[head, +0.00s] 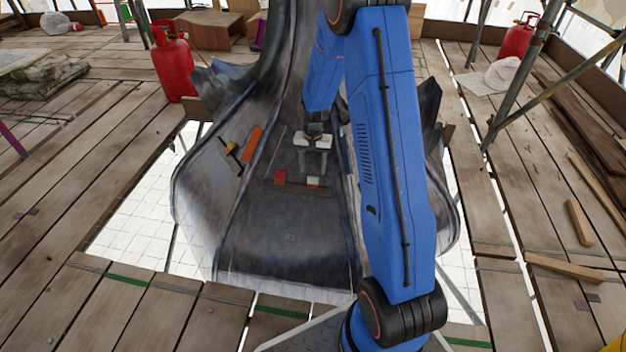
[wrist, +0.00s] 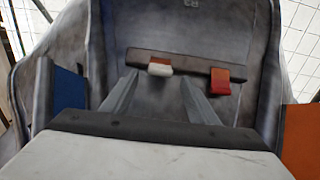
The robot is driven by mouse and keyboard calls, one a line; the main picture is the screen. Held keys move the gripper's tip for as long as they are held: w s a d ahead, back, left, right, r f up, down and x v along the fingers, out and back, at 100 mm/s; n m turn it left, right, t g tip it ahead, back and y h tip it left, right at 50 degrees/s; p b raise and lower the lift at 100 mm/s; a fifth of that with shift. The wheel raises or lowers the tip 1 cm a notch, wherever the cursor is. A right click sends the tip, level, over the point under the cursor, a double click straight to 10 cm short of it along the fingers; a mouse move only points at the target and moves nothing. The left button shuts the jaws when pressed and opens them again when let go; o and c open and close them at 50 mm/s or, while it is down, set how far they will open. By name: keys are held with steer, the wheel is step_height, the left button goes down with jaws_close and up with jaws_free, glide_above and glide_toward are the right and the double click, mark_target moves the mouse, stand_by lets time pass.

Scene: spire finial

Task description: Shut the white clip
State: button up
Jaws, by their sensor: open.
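The white clip (head: 313,183) is at the right of a dark strip on the grey curved finial shell in the head view. In the wrist view the white clip (wrist: 160,69) is at the left of the strip, with a small orange part behind its white face. A red clip (head: 280,177) is beside it on the same strip; it also shows in the wrist view (wrist: 220,84). My gripper (head: 313,172) is open and empty, just above the strip. In the wrist view its fingers (wrist: 160,84) spread either side of the white clip. I cannot tell whether they touch anything.
The finial shell (head: 285,225) stands in an opening in the plank deck (head: 110,190). Red gas bottles (head: 173,62) and scaffold poles stand around. The shell below the strip is clear.

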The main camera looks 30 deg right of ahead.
mark_target(313, 178)
step_height(313, 178, down, 7)
steer(key=shift+r, duration=0.15)
stand_by(0.4)
steer(key=c, duration=1)
steer(key=shift+w+d+g+y, duration=0.2)
steer(key=shift+w+g+y, duration=0.05)
steer(key=shift+g+y, duration=0.3)
steer(key=shift+c, duration=0.2)
steer(key=o, duration=1)
steer(key=shift+o, duration=0.2)
step_height(313, 178, up, 17)
steer(key=w+d, duration=0.1)
steer(key=shift+w+d, duration=0.2)
steer(key=shift+w, duration=0.2)
